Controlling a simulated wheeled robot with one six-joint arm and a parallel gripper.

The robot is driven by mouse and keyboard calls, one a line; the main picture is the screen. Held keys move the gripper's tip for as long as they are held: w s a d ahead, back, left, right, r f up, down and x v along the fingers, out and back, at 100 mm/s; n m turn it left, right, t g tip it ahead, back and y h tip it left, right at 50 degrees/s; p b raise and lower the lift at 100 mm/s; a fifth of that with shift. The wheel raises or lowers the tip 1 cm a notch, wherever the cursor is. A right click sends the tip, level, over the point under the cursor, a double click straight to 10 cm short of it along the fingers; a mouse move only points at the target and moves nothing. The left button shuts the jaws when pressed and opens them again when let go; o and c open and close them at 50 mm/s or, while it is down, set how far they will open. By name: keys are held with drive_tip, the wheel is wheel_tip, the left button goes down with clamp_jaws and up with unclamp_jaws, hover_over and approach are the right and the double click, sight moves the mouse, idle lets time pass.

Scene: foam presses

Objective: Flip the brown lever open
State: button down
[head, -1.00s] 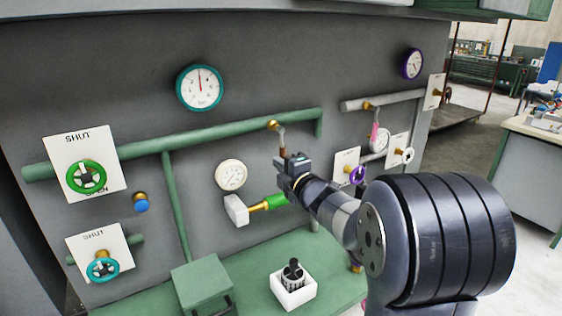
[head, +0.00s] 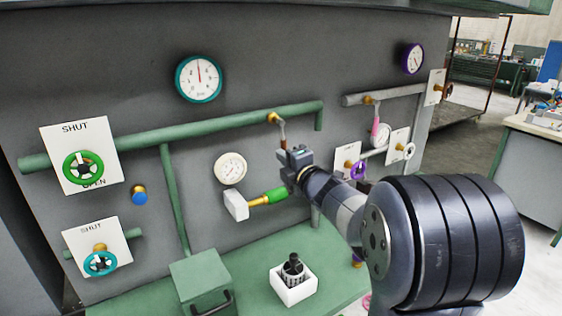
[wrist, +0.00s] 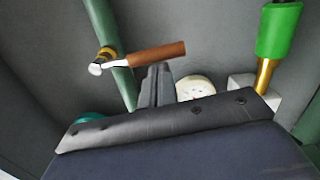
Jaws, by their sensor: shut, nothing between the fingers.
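The brown lever (wrist: 158,54) shows in the wrist view as a brown grip on a short metal arm, joined to a brass valve (wrist: 106,56) on the green pipe. In the head view the lever (head: 283,133) hangs down from the brass valve (head: 273,117) near the pipe's right end. My gripper (head: 292,154) is at the lever's lower end in the head view. In the wrist view my shut fingers (wrist: 157,84) are just beside the brown grip, near its middle. I cannot tell whether they touch it. Nothing is held.
A green-handled lever (head: 274,195) on a white block sits just below my gripper, with a white gauge (head: 230,168) to its left. A pink-handled lever (head: 375,130) and a purple valve wheel (head: 358,170) are to the right. A white box (head: 293,288) stands on the green ledge below.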

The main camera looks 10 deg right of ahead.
drive_tip(key=w+d+r+n+b, duration=0.1)
drive_tip(key=d+r+n+b, duration=0.2)
drive_tip(key=n+b, duration=0.3)
drive_tip(key=w+d+r+n+y+b, duration=0.1)
drive_tip(key=w+d+r+n+b, duration=0.1)
drive_tip(key=d+n+b, duration=0.4)
drive_tip(key=shift+r+n, duration=0.45)
drive_tip(key=shift+n, duration=2.35)
